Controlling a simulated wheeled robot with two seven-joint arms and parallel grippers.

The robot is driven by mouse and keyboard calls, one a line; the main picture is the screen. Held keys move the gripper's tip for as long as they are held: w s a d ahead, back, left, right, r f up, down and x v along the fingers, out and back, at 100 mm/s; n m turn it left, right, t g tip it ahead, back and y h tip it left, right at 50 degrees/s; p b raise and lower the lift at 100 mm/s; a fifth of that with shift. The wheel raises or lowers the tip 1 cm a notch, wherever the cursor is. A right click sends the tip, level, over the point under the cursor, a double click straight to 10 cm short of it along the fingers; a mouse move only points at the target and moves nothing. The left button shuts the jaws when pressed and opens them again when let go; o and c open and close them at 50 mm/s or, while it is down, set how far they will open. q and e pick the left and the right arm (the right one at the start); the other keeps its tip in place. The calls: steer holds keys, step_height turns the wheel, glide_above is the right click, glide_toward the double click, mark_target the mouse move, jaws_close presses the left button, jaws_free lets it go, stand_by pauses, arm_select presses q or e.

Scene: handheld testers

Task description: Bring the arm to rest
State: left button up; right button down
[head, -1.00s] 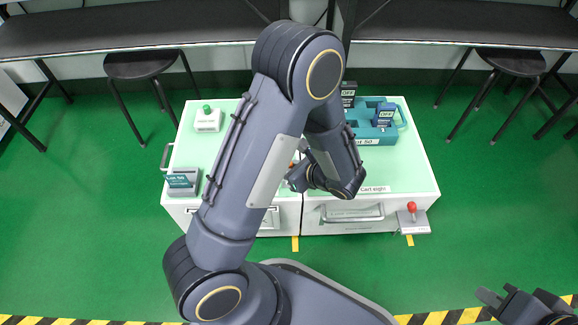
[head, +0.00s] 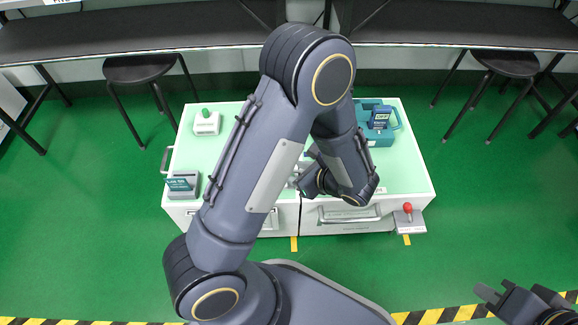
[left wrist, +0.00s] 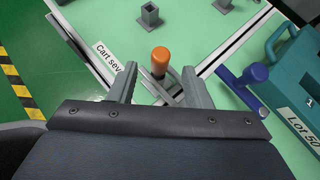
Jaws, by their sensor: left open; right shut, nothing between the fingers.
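My left arm (head: 255,150) rises across the middle of the head view and bends down over the cart top. My left gripper (left wrist: 158,74) is open in the left wrist view, with an orange-topped handle (left wrist: 160,58) showing between its fingers. I cannot tell whether they touch it. In the head view the left gripper's fingers are mostly hidden behind the arm. My right gripper (head: 489,296) is shut and empty at the bottom right, over the floor and clear of the carts.
Pale green-topped white carts (head: 405,170) stand under the left arm. They carry a teal case (head: 398,123) with a blue tester (head: 380,118), a green-knobbed box (head: 206,124) and a grey stand (head: 184,185). A red-knobbed lever (head: 407,208) juts from the front right. Stools stand behind.

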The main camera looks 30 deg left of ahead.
arm_select(q)
steer(key=v, duration=0.3)
steer(key=shift+d+r+p, duration=0.1)
steer(key=shift+d+p, duration=0.05)
steer(key=shift+p, duration=0.25)
steer(key=s+a+r+n+t+h, duration=0.2)
steer(key=s+r+n+h, duration=1.4)
steer(key=n, duration=0.6)
step_height(320, 180, up, 38)
steer(key=t+y+p, duration=0.1)
steer(key=y+p, duration=0.1)
steer(key=p, duration=3.4)
steer(key=shift+w+p, duration=0.25)
steer(key=shift+p, duration=0.15)
steer(key=shift+r, duration=0.15)
